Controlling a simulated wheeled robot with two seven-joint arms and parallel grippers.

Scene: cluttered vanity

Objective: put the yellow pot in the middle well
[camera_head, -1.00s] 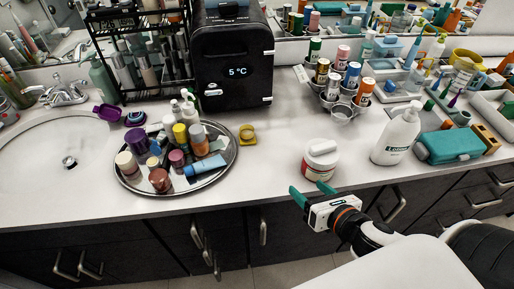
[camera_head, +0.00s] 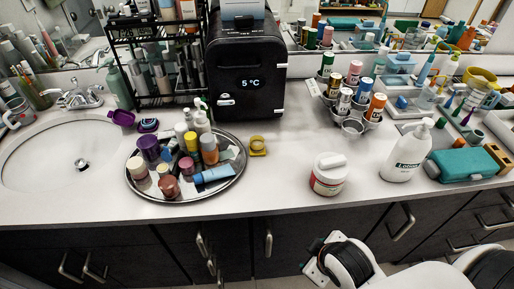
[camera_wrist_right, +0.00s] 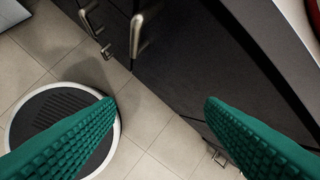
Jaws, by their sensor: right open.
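A small yellow pot (camera_head: 257,143) stands on the counter just right of the round mirrored tray (camera_head: 238,172), in front of the black mini fridge. A grey holder (camera_head: 372,124) with several round wells stands further right; most wells hold coloured bottles. Its front well (camera_head: 352,127) looks empty; I cannot tell which well counts as the middle one. In the head view my right wrist is low, in front of the cabinets, with the fingers hidden. In the right wrist view my right gripper (camera_wrist_right: 159,100) is open and empty, its green fingers over the floor. My left gripper is not in view.
A white jar with a red label (camera_head: 329,175) and a white pump bottle (camera_head: 407,154) stand between the front edge and the holder. A teal case (camera_head: 464,164) lies right. Cabinet handles (camera_head: 269,243) stick out below.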

